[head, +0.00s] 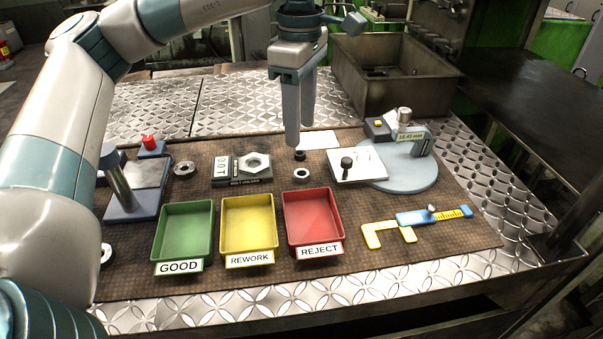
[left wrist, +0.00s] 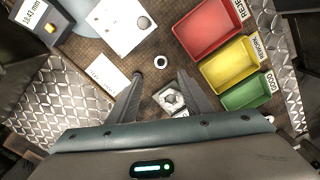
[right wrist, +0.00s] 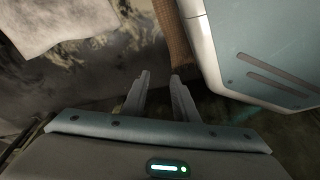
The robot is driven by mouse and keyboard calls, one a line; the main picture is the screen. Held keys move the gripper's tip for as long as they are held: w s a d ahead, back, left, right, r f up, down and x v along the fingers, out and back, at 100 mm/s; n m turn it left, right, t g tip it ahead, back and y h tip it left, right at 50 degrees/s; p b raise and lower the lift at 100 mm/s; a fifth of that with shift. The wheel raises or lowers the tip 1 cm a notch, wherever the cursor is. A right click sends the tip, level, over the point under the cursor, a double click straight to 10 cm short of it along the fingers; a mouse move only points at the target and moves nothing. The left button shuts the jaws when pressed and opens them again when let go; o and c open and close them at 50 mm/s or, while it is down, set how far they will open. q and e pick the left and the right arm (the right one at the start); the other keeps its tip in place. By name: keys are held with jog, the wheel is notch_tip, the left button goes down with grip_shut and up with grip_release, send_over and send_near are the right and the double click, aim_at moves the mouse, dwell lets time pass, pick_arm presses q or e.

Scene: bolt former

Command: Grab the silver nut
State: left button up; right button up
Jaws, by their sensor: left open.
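Several nut-like silver pieces show in the head view. A small round silver ring nut (head: 302,175) lies on the brown mat behind the red tray. A larger hex nut (head: 257,165) sits on a dark labelled block. Another silver ring (head: 184,168) lies further left, and one (head: 106,253) is at the mat's left edge. My left gripper (head: 300,132) is open and empty, pointing down above the mat behind the small ring. In the left wrist view the small ring (left wrist: 160,62) lies just beyond the fingertips; the hex nut (left wrist: 173,100) shows between the fingers. My right gripper (right wrist: 161,76) is open and empty.
Green (head: 184,231), yellow (head: 249,225) and red (head: 314,219) trays stand in front. A small black piece (head: 299,155) is beside the small ring. A gauge on a round grey base (head: 405,178) and a yellow-blue caliper (head: 433,217) are right; a metal bin (head: 385,75) is behind.

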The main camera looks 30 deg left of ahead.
aim_at(300, 173)
pick_arm(q)
notch_tip(300, 173, down, 4)
jog(key=shift+f, duration=0.45)
pick_arm(e)
jog(key=shift+w+a+f+t, duration=0.15)
jog(key=shift+a+t, duration=0.15)
jog(key=shift+a, duration=0.35)
jog(key=shift+w, duration=0.1)
pick_arm(q)
jog(key=shift+f+p, duration=0.5)
jog(key=shift+s+f+p, duration=0.15)
jog(key=shift+f+p, duration=0.35)
jog(key=shift+f, duration=1.6)
pick_arm(e)
jog(key=shift+w+a+r+t+y, duration=0.3)
jog(key=shift+w+a+r+t, duration=0.25)
jog(key=shift+w, duration=0.1)
